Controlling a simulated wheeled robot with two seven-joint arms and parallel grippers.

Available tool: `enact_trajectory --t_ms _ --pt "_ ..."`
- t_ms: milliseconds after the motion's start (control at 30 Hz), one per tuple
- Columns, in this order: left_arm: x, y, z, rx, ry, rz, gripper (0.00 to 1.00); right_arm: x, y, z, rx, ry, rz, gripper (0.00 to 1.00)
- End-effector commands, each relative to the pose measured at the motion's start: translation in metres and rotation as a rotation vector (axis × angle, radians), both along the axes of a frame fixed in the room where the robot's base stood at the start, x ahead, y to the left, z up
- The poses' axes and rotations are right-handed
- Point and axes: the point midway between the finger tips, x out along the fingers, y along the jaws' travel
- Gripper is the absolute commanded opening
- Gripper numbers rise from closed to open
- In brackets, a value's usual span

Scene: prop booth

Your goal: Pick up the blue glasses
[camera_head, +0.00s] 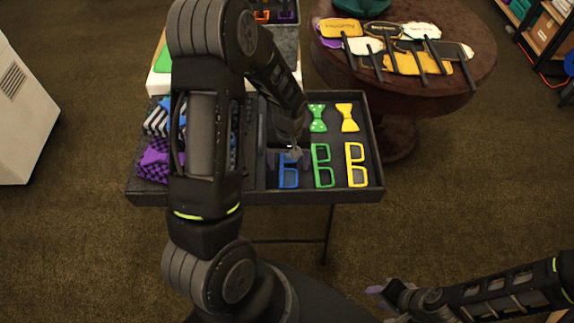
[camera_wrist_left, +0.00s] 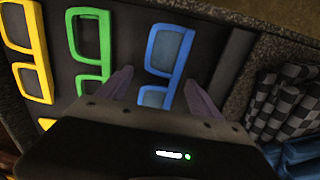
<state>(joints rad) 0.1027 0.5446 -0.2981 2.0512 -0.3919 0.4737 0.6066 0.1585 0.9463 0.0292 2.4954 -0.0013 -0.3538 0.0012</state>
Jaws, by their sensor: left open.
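The blue glasses (camera_head: 289,176) lie in the right section of a dark tray (camera_head: 374,160), left of the green glasses (camera_head: 322,165) and yellow glasses (camera_head: 355,165). My left gripper (camera_head: 292,155) is over the blue glasses in the head view and hides part of them. In the left wrist view the blue glasses (camera_wrist_left: 168,52) lie between the two open fingers of my left gripper (camera_wrist_left: 160,88). I cannot tell whether the fingers touch them. My right gripper (camera_head: 380,292) is low at the right, away from the tray; its jaw state is unclear.
Green and yellow bow ties (camera_head: 347,118) lie behind the glasses. Patterned cloth items (camera_head: 158,160) fill the tray's left section. A round table (camera_head: 472,80) with signs on sticks stands behind right. A white cabinet (camera_head: 25,115) is at the far left.

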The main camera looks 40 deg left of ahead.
Motion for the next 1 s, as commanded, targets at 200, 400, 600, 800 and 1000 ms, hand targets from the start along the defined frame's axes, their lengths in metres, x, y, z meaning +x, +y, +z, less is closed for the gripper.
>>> enact_trajectory --t_ms 200,400,600,800,1000 --pt "0.0 0.0 0.0001 0.0 0.0 0.0 0.62 0.0 0.0 0.0 0.0 0.0 0.0 0.36" --pt "0.0 0.0 0.0002 0.0 0.0 0.0 0.46 0.0 0.0 0.0 0.0 0.0 0.0 0.36" --pt "0.0 0.0 0.0001 0.0 0.0 0.0 0.3 0.0 0.0 0.0 0.0 0.0 0.0 0.36" --pt "0.0 0.0 0.0001 0.0 0.0 0.0 0.13 0.0 0.0 0.0 0.0 0.0 0.0 0.36" --pt "0.0 0.0 0.0002 0.0 0.0 0.0 0.09 0.0 0.0 0.0 0.0 0.0 0.0 0.36"
